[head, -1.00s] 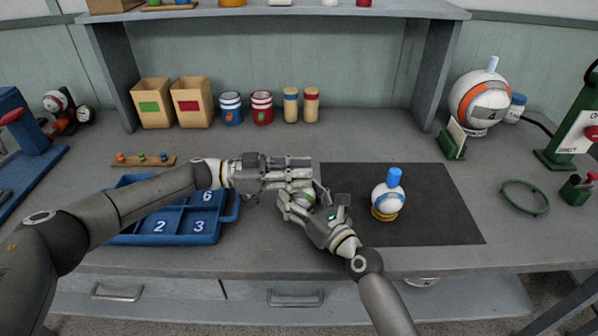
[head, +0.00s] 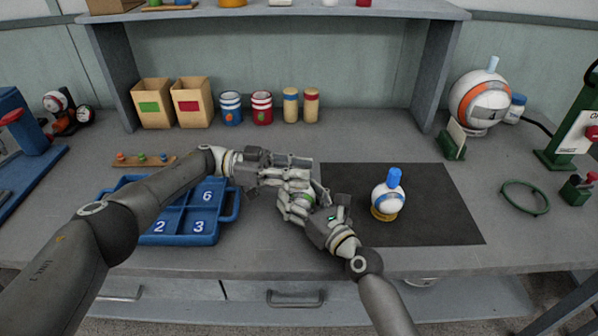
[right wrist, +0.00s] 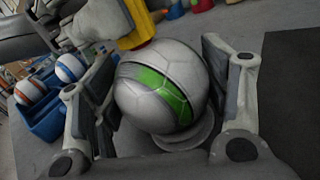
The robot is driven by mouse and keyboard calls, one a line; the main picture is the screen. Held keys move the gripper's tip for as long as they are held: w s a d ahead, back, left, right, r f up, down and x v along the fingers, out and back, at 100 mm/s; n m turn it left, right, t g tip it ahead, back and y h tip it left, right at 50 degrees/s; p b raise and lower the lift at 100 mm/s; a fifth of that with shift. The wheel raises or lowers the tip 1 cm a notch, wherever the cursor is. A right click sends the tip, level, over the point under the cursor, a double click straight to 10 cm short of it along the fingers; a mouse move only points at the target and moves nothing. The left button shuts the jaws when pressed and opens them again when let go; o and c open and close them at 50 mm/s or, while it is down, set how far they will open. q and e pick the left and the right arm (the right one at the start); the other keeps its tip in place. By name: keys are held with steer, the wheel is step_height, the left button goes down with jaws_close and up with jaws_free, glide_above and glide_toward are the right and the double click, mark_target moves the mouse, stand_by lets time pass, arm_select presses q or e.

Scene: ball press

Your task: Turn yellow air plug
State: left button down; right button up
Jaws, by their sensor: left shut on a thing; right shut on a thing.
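A white ball with a green stripe (right wrist: 160,85) sits between the fingers of my right gripper (right wrist: 165,100), which is shut on it. A sliver of the ball (head: 307,199) shows between the grippers in the head view. The yellow air plug (right wrist: 138,25) is at the top of the ball, beside my left gripper (head: 300,168). My left gripper is shut on the plug, as its fingers meet around it in the right wrist view. The plug is hidden behind the fingers in the head view.
A blue numbered tray (head: 180,232) stands left, under my left arm; the right wrist view shows two balls in it. A white and blue ball with a blue plug (head: 388,198) stands on the dark mat (head: 445,215). Bins and jars line the back.

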arm_select(q)
steer(key=shift+r, duration=0.4)
steer(key=c, duration=1.4)
jaws_free()
steer(key=shift+o, duration=1)
steer(key=shift+f, duration=0.2)
step_height(320, 180, up, 10)
